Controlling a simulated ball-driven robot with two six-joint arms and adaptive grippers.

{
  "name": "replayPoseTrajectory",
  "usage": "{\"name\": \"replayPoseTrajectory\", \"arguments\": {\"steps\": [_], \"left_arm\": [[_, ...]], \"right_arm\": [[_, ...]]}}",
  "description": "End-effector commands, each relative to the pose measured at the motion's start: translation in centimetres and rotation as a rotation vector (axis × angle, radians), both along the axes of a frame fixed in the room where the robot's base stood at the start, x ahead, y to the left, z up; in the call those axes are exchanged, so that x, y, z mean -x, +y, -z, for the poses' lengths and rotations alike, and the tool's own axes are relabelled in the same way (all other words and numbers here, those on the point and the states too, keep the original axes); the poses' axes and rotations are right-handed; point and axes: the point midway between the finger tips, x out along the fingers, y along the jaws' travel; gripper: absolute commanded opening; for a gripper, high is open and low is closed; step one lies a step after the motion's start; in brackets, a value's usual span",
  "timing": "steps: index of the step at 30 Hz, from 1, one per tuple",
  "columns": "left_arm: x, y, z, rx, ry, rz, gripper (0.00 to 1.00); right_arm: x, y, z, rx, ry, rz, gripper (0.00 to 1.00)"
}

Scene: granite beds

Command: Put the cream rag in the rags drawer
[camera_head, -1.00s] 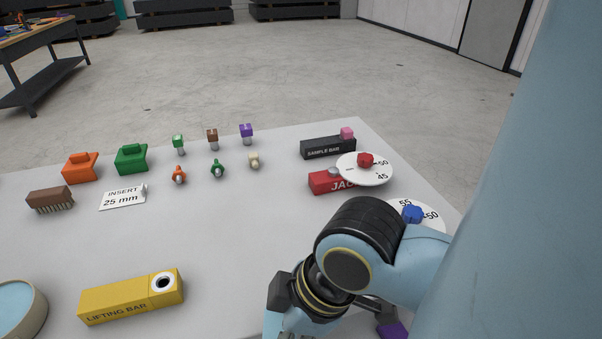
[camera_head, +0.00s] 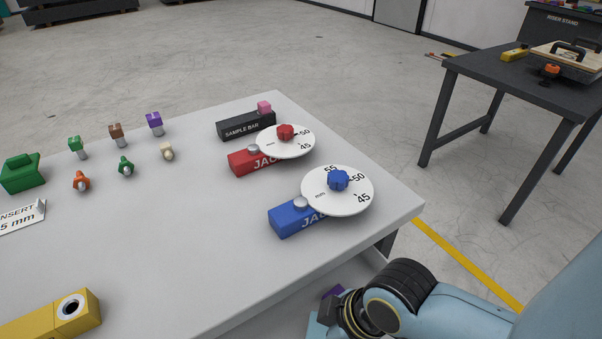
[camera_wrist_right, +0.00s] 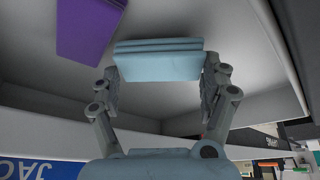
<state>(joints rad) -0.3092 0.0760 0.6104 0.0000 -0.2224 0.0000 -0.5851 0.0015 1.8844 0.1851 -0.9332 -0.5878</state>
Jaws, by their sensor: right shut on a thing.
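My right gripper (camera_wrist_right: 160,70) is shut on a folded pale blue rag (camera_wrist_right: 158,62) in the right wrist view, with one finger on each side of it. No cream rag shows in any view. A folded purple rag (camera_wrist_right: 90,25) lies apart from the held one, inside a pale grey open drawer (camera_wrist_right: 240,65). A corner of the purple rag also shows in the head view (camera_head: 333,291), beside my right arm below the bench's front edge. Whether the held rag touches the drawer floor I cannot tell. My left gripper is not in view.
A dark table (camera_head: 500,80) stands at right, with open floor between.

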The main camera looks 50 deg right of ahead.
Motion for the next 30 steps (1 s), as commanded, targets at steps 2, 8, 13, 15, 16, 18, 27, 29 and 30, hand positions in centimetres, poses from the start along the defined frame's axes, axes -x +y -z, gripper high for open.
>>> {"name": "replayPoseTrajectory", "arguments": {"steps": [2, 8, 13, 15, 16, 18, 27, 29, 30], "left_arm": [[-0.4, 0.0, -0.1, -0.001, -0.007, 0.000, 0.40], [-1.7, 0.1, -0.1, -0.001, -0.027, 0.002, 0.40], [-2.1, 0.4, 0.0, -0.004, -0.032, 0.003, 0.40], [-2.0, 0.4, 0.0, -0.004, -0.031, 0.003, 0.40], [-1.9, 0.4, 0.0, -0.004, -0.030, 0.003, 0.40], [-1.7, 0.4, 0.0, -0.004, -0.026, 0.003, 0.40], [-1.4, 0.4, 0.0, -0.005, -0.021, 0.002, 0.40], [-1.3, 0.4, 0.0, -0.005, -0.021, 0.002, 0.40], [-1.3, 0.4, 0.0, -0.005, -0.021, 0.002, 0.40]], "right_arm": [[-1.1, 0.4, -0.1, -0.003, -0.004, 0.002, 0.42], [-3.7, 1.6, 0.3, -0.002, 0.001, 0.000, 0.42], [-3.5, 1.5, 1.2, 0.000, 0.000, 0.000, 0.42], [-3.6, 1.5, 1.1, 0.000, 0.000, 0.000, 0.42], [-3.6, 1.5, 1.1, 0.000, 0.000, 0.000, 0.42], [-3.5, 1.5, 1.1, 0.000, 0.000, 0.000, 0.42], [-3.5, 1.5, 1.3, 0.000, 0.000, 0.000, 1.00], [-3.5, 1.5, 1.3, 0.000, 0.000, 0.000, 1.00], [-3.5, 1.5, 1.3, 0.000, 0.000, 0.000, 1.00]]}}
